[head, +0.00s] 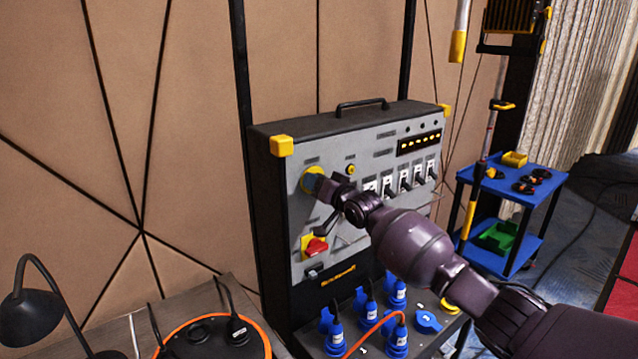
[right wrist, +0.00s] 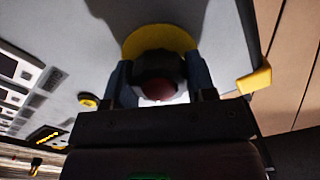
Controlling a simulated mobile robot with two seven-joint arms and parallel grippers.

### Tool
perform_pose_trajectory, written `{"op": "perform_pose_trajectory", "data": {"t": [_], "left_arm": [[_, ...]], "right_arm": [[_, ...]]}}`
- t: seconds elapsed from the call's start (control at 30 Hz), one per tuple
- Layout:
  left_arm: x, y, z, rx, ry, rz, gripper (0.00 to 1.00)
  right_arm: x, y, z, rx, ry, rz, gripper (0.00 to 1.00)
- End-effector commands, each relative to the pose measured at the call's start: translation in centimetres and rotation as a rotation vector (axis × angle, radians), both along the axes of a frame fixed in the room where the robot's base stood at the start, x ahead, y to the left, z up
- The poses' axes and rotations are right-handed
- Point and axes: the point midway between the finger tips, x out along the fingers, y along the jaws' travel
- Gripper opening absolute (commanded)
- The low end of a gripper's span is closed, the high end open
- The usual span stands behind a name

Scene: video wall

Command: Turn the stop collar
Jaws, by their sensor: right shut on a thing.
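The stop collar (right wrist: 150,65) is a dark round part with a dull red centre, in front of a yellow disc (right wrist: 150,40) on the grey panel. In the head view the yellow disc (head: 307,180) sits at the panel's upper left, and my gripper hides the collar there. My right gripper (head: 321,185) reaches in from the lower right and is shut on the collar. In the right wrist view its bluish fingers (right wrist: 158,80) lie on either side of the collar. My left gripper is not in view.
Blue plugs (head: 335,335) stand below. A black lamp (head: 30,310) is at lower left, a blue cart (head: 525,185) at right.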

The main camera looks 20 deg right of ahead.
Motion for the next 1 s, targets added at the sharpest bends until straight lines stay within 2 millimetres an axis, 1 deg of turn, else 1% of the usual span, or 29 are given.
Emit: {"op": "perform_pose_trajectory", "data": {"t": [0.23, 0.27, 0.4, 0.77, 0.87, 1.0], "left_arm": [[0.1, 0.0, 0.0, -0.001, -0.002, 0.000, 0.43], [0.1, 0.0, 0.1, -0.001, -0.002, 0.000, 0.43], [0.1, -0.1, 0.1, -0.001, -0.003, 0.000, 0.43], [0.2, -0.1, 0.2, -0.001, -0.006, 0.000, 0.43], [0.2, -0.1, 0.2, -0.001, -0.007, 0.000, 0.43], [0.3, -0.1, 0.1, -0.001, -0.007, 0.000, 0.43]], "right_arm": [[0.0, 0.0, 0.2, 0.001, -0.005, 0.000, 0.27], [0.0, 0.0, 0.2, 0.001, -0.005, 0.000, 0.56], [0.0, 0.0, 0.2, 0.000, -0.004, 0.000, 0.77], [-0.2, -0.1, 0.0, 0.000, -0.001, 0.000, 0.77], [-0.8, -0.3, 0.0, 0.002, -0.002, 0.000, 0.77], [-2.3, -0.8, 0.0, 0.002, -0.002, 0.001, 0.77]]}}
